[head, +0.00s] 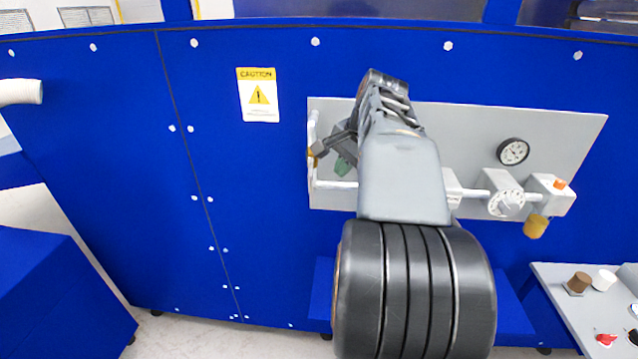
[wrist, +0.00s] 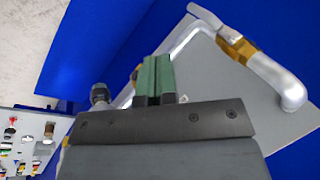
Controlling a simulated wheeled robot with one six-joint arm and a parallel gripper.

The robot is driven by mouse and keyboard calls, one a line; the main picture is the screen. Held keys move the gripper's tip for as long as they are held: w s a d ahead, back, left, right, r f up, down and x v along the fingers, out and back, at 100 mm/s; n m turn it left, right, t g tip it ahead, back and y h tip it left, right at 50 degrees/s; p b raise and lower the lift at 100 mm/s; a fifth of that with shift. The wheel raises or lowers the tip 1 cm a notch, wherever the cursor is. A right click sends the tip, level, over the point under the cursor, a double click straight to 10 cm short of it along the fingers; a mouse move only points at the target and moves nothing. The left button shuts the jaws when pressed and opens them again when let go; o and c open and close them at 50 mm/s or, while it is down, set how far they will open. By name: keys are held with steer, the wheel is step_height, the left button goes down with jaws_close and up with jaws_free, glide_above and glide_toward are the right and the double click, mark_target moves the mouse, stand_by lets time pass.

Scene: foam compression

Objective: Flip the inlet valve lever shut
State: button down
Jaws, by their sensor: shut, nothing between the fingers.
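The inlet valve is a brass body (wrist: 238,50) on a silver pipe (wrist: 276,78), at the upper right of the wrist view. Its flat grey lever (wrist: 208,18) points to the upper left, roughly along the pipe. In the head view the brass body (head: 312,157) shows only partly at the panel's left end, behind my wrist; the lever is hard to make out there. My gripper (wrist: 155,75) is shut and empty, its green fingers together. It is apart from the lever, to its lower left in the wrist view. In the head view my gripper (head: 345,165) is partly hidden by my arm.
A grey side table (head: 560,290) with small items stands lower right.

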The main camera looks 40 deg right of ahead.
mark_target(310, 183)
steer(key=w+a+f+p, duration=0.1)
steer(key=w+f, duration=0.5)
steer(key=f, duration=0.1)
steer(key=shift+w+a+f+p, duration=0.15)
steer(key=shift+w+a+p, duration=0.1)
steer(key=shift+w+p, duration=0.15)
steer(key=shift+f, duration=0.1)
steer(key=shift+b, duration=0.35)
